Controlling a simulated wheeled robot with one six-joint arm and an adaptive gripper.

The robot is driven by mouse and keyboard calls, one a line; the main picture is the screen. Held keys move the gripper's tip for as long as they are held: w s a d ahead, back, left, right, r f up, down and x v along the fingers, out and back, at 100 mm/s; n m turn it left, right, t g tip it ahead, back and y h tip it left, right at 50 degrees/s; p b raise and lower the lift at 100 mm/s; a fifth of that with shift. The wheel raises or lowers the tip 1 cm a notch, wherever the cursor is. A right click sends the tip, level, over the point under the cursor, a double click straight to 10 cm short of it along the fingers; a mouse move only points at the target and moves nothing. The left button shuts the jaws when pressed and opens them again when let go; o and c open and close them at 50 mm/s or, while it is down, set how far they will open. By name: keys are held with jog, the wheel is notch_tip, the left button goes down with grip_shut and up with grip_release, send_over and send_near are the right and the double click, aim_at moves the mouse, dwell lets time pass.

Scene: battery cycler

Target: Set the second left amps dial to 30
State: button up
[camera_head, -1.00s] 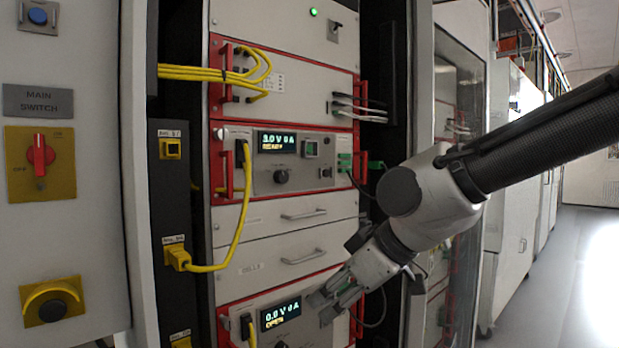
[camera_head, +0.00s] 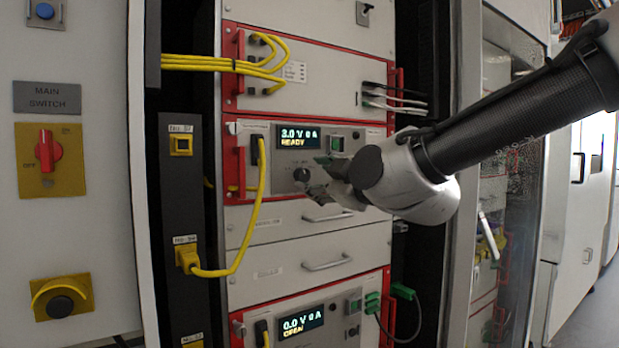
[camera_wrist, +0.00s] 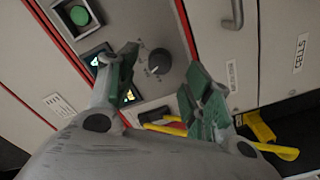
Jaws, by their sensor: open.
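The round black dial (camera_head: 302,175) of the upper cycler module sits below its display (camera_head: 298,136), which seems to read 3.0 V 0 A READY. My gripper (camera_head: 316,178) is at this module, just right of the dial, and partly hides the panel. In the wrist view the dial (camera_wrist: 159,62) shows between the two spread green-tipped fingers (camera_wrist: 163,68), apart from both. The gripper is open and empty. The dial's scale marks are too small to read. The lower module's display (camera_head: 302,323) seems to read 0.0 V 0 A OPEN.
A yellow cable (camera_head: 258,205) hangs left of the dial from the upper module. Red handles (camera_head: 240,170) stick out at the module edges. Blank drawers with grey handles (camera_head: 327,262) lie below. A red main switch (camera_head: 48,151) is on the left panel.

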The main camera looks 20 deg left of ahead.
aim_at(306, 176)
jog(key=shift+x, duration=2)
jog(key=c, duration=1)
jog(key=shift+c, duration=0.2)
